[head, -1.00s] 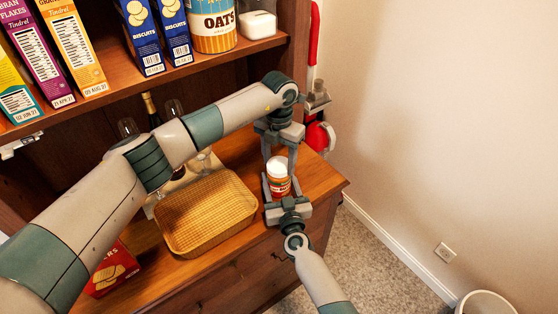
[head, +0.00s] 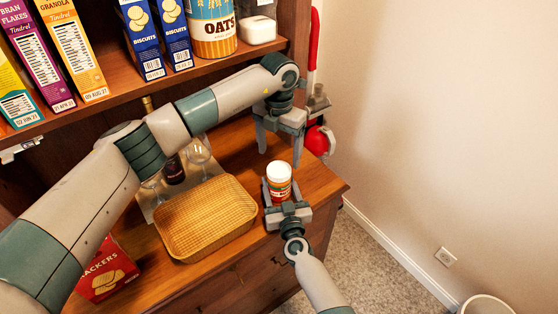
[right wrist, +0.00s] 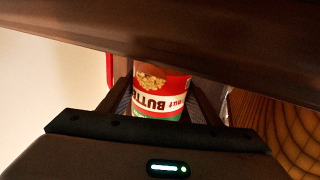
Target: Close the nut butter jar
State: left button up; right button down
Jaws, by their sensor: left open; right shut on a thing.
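The nut butter jar (head: 279,190) stands upright near the right end of the wooden counter, with a white lid (head: 279,169) sitting on its top. I cannot tell from here how tightly the lid sits. My right gripper (head: 278,192) is shut on the jar's body from the front. In the right wrist view the jar's label (right wrist: 158,98) shows upside down between the fingers, and the lid is out of sight. My left gripper (head: 279,155) is open and empty, above and slightly behind the jar, with its fingers pointing down, apart from the lid.
A woven basket tray (head: 205,222) stands left of the jar. Glasses (head: 198,150) and a dark bottle (head: 173,170) stand behind it. A red crackers box (head: 106,272) is at the front left. Above, a shelf (head: 135,95) holds boxes and an oats tin (head: 212,30).

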pick_arm(q)
notch_tip(320, 180, up, 6)
dwell(0.4)
jog(key=shift+r, duration=0.1)
pick_arm(e)
jog(key=c, duration=0.5)
grip_release()
jog(key=shift+c, duration=0.2)
jog(key=v, duration=1.7)
jog(key=shift+s, duration=0.15)
pick_arm(q)
jog(key=shift+s, duration=0.1)
pick_arm(e)
jog(key=shift+s, duration=0.15)
